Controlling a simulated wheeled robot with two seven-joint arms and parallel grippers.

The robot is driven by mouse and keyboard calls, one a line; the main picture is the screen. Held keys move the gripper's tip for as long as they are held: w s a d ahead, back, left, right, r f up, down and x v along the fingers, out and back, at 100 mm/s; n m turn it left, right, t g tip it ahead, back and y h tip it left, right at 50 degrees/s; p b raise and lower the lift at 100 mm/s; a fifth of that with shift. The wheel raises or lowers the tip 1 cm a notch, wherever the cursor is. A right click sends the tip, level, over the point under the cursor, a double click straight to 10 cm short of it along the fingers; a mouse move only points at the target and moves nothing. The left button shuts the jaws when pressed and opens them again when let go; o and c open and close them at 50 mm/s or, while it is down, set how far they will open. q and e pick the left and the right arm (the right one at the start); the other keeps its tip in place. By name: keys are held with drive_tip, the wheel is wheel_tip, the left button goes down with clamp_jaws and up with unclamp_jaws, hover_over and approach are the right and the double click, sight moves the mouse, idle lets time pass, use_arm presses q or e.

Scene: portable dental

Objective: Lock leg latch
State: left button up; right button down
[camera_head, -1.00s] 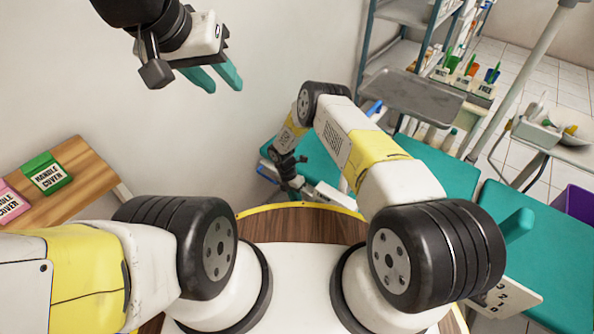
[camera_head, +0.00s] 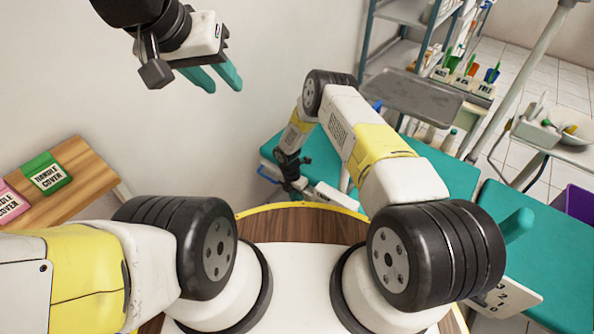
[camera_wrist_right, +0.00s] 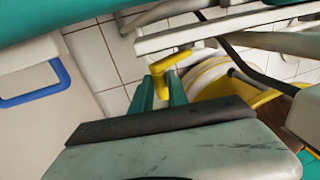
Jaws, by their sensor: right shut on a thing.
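The yellow leg latch (camera_wrist_right: 171,60) shows in the right wrist view as a bent lever below a white frame bar. My right gripper (camera_wrist_right: 160,84) has its teal fingers on either side of the lever's lower end and is shut on it. In the head view my right arm reaches down beside the teal dental chair (camera_head: 455,175), and its fingertips are hidden there. My left gripper (camera_head: 212,78) hangs at the upper left near the wall, its teal fingers apart and empty.
A metal cart (camera_head: 410,95) stands behind the chair.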

drive_tip(key=shift+s+d+r+t+y, duration=0.3)
drive_tip(key=shift+d+r+t+y, duration=0.2)
drive_tip(key=shift+y, duration=0.15)
drive_tip(key=shift+s+d+r+t+y, duration=0.3)
drive_tip(key=shift+d+r+t+y, duration=0.15)
drive_tip(key=shift+y, duration=0.2)
drive_tip(key=shift+f, duration=0.1)
drive_tip(key=c, duration=1.3)
unclamp_jaws()
drive_tip(key=shift+a, duration=0.1)
drive_tip(key=shift+f, duration=0.1)
